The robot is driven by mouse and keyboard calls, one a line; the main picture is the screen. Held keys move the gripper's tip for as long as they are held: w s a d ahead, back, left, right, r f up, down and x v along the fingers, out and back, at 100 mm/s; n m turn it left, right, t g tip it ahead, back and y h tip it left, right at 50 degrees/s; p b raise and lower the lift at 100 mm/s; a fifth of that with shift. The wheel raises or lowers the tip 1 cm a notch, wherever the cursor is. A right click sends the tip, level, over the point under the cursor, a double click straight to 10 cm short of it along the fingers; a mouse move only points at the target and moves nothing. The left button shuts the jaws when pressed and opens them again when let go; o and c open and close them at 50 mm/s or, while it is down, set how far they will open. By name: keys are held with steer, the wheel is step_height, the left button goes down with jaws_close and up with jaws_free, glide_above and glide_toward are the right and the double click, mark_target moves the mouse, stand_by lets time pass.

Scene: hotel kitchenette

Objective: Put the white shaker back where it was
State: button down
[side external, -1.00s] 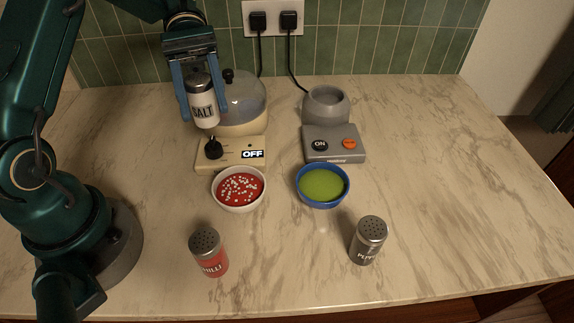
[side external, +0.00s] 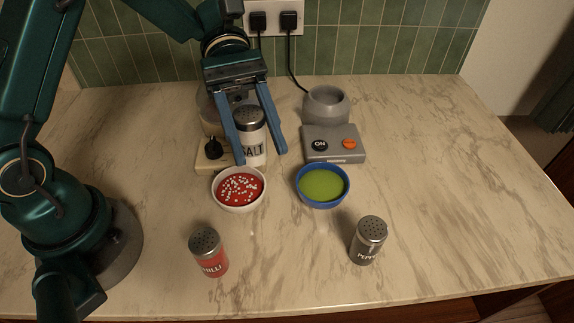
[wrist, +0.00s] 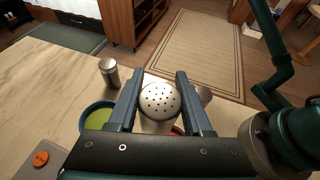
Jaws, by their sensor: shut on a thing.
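The white shaker (side external: 250,138), labelled SALT with a metal holed cap, is upright between the blue fingers of my gripper (side external: 258,158). My gripper is shut on it and holds it above the counter, behind the red-filled bowl in the side view. In the wrist view the shaker's cap (wrist: 160,101) shows between the fingertips (wrist: 162,82). The shaker covers part of the cream appliance behind it.
A white bowl (side external: 216,201) of red sauce with white bits and a blue bowl (side external: 299,190) of green soup stand in front. A red chilli shaker (side external: 211,256) and a grey pepper shaker (side external: 368,241) stand nearer. Behind are a cream appliance (side external: 206,158) and a grey appliance (side external: 334,144). The right counter is clear.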

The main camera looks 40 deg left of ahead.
steer(key=shift+s+d+f, duration=0.9)
steer(key=shift+d+f, duration=0.9)
steer(key=shift+d, duration=0.05)
steer(key=shift+s+d+f, duration=0.9)
steer(key=shift+d+f, duration=0.9)
steer(key=shift+s+d+f, duration=0.9)
steer(key=shift+d+f, duration=0.9)
steer(key=shift+d, duration=0.05)
steer(key=shift+f, duration=0.1)
steer(key=shift+c, duration=1.6)
jaws_free()
steer(key=shift+f, duration=0.1)
